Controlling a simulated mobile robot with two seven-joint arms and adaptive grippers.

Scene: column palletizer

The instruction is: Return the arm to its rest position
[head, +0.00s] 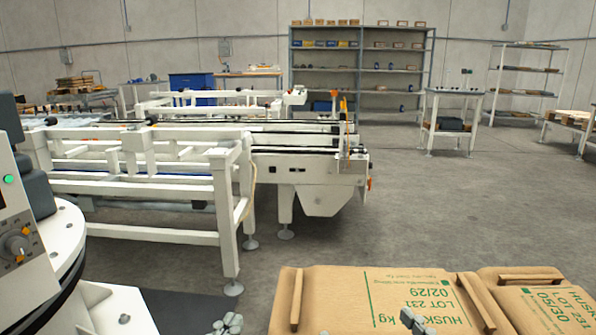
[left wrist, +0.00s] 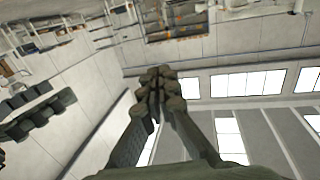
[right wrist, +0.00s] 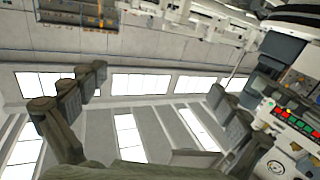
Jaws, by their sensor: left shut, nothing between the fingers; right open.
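My left gripper (head: 228,324) shows at the bottom edge of the head view, low and left of the brown sacks, with its fingertips together. In the left wrist view its fingers (left wrist: 158,82) meet in the middle with nothing between them. My right gripper (right wrist: 157,86) has its fingers wide apart in the right wrist view, with only far wall and windows between them. In the head view only a small grey tip, apparently of the right gripper, shows at the bottom edge in front of the sacks. Most of both arms is out of the head view.
Brown printed sacks (head: 385,292) with wooden strips lie at the bottom right. A white conveyor frame (head: 180,187) stands at left centre. A machine with a control panel (head: 18,240) is close on the left. Shelves (head: 360,75) stand at the back. The floor at right centre is clear.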

